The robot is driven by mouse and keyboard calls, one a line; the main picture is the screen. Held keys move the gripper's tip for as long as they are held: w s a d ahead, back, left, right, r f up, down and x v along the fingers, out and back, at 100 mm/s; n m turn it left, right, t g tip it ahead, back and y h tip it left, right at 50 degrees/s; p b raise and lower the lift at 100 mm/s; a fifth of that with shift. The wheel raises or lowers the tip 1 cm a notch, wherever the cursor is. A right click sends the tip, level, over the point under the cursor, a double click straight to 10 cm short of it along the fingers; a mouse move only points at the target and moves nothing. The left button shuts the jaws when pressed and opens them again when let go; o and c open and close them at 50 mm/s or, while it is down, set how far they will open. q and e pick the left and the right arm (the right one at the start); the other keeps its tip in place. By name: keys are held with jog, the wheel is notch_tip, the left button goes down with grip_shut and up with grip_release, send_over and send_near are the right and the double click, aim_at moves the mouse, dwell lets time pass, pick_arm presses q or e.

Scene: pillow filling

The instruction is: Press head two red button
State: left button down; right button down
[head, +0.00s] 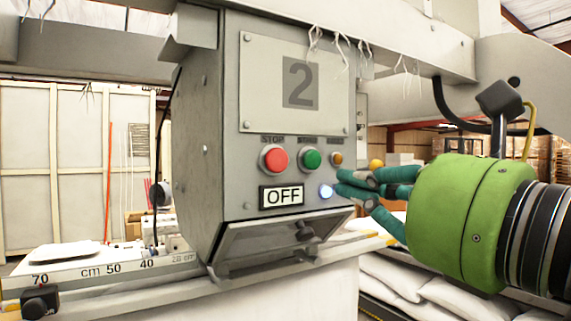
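The round red button (275,159) sits on the sloping front panel of a grey control box, under the large numeral 2 (301,83) and the label STOP.
A green button (312,160) and a small orange button (337,159) sit right of the red one. An OFF display (282,197) is below. A yellow knob (376,165) shows behind my fingers. White pillows (440,292) lie at lower right.

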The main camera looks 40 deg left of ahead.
aim_at(274, 162)
pick_arm(q)
jog(key=p+x, duration=0.7)
jog(key=x, duration=0.6)
jog(key=shift+s+r, duration=0.1)
jog(key=shift+r, duration=0.05)
jog(key=shift+a, duration=0.3)
jog(key=shift+w, duration=0.2)
